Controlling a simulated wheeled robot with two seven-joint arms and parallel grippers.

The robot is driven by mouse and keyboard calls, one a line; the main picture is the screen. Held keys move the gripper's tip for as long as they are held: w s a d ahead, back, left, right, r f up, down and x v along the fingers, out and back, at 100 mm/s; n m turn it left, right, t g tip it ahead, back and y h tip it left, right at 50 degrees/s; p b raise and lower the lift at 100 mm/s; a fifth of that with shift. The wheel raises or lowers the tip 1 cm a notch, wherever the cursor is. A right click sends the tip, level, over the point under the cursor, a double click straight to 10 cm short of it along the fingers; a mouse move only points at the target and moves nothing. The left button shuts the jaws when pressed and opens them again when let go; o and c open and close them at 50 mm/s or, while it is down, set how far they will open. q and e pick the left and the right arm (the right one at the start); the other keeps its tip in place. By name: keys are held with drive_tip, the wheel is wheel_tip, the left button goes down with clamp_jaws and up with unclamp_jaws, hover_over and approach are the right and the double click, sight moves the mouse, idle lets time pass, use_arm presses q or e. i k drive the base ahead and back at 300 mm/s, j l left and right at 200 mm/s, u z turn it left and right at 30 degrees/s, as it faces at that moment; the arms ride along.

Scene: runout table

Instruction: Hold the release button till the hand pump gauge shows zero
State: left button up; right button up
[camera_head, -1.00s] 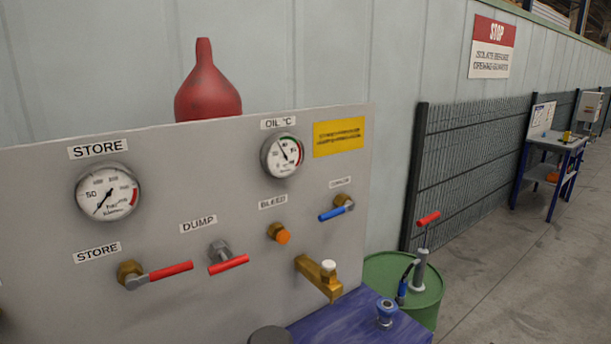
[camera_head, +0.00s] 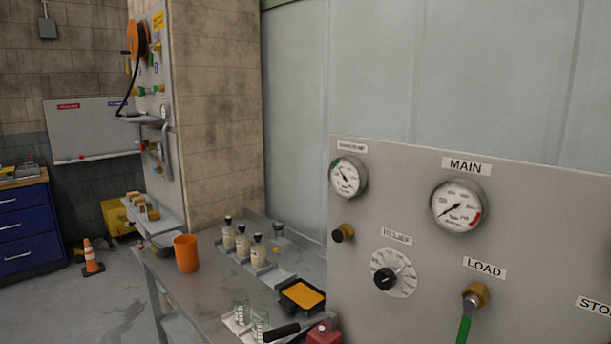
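Neither of my grippers is in view. The grey panel (camera_head: 400,250) fills the right side of the head view. It bears a small gauge (camera_head: 347,177) with a label too small to read, and a larger gauge (camera_head: 459,205) labelled MAIN, its needle pointing to the lower left. I cannot tell whether either is the hand pump gauge. At the bottom edge, a black handle (camera_head: 283,331) lies beside a red block (camera_head: 323,334), partly cut off; I cannot tell what they belong to. No release button can be made out.
The panel also has a RELIEF dial (camera_head: 385,278) and a green LOAD lever (camera_head: 464,329). A grey bench (camera_head: 190,290) holds an orange cup (camera_head: 186,253), several bottles (camera_head: 243,243) and a black tray (camera_head: 302,296). A cone (camera_head: 91,257) stands on open floor at left.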

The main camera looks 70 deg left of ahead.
sight(337, 235)
drive_tip(key=u, duration=2.05)
